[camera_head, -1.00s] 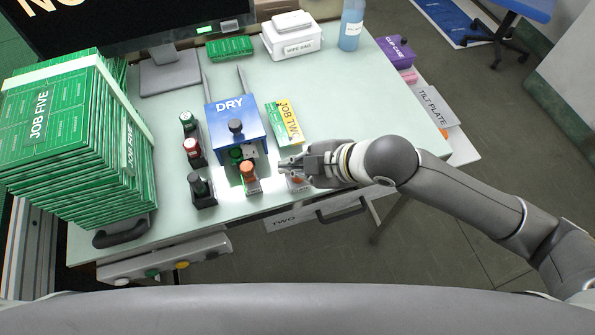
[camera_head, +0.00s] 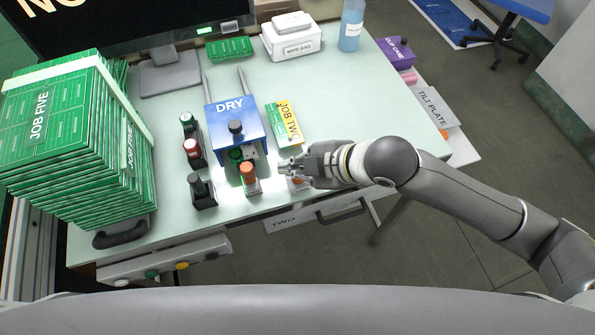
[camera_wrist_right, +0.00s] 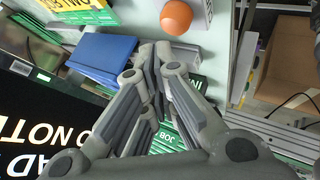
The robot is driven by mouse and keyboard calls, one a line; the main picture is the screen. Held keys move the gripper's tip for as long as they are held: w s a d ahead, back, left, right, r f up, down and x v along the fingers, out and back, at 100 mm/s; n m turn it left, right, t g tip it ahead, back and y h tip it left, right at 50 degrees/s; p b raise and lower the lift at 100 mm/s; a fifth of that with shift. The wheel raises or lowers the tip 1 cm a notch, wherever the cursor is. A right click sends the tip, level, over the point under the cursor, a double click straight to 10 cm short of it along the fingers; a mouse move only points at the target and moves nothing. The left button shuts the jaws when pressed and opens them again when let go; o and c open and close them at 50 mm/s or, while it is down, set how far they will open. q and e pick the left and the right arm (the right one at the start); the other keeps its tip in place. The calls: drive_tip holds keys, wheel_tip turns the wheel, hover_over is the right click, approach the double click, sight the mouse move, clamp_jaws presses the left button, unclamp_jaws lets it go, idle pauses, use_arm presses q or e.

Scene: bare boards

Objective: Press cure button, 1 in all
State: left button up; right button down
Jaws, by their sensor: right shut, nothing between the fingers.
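I cannot read a label that marks the cure button. My right gripper (camera_head: 284,166) is shut and empty, low over the bench's front edge. It partly covers a small white box with an orange button (camera_head: 297,181). An orange round button on a pale box (camera_wrist_right: 176,17) shows at the top of the right wrist view, apart from the shut fingertips (camera_wrist_right: 155,48). A blue box marked DRY (camera_head: 230,115) stands left of the gripper, with a green button (camera_head: 236,155) at its front. My left gripper is not in view.
A JOB TWO board (camera_head: 284,122) lies behind the right gripper. A tall JOB FIVE stack (camera_head: 75,140) fills the left. A control strip (camera_head: 165,262) with coloured buttons hangs at the front.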

drive_tip(key=shift+f, duration=0.15)
drive_tip(key=shift+f, duration=0.25)
drive_tip(key=shift+f, duration=0.6)
idle(0.8)
drive_tip(key=shift+r+p, duration=1)
drive_tip(key=shift+p, duration=0.1)
wheel_tip(320, 180, up, 5)
drive_tip(key=p, duration=0.5)
drive_tip(key=shift+p, duration=0.35)
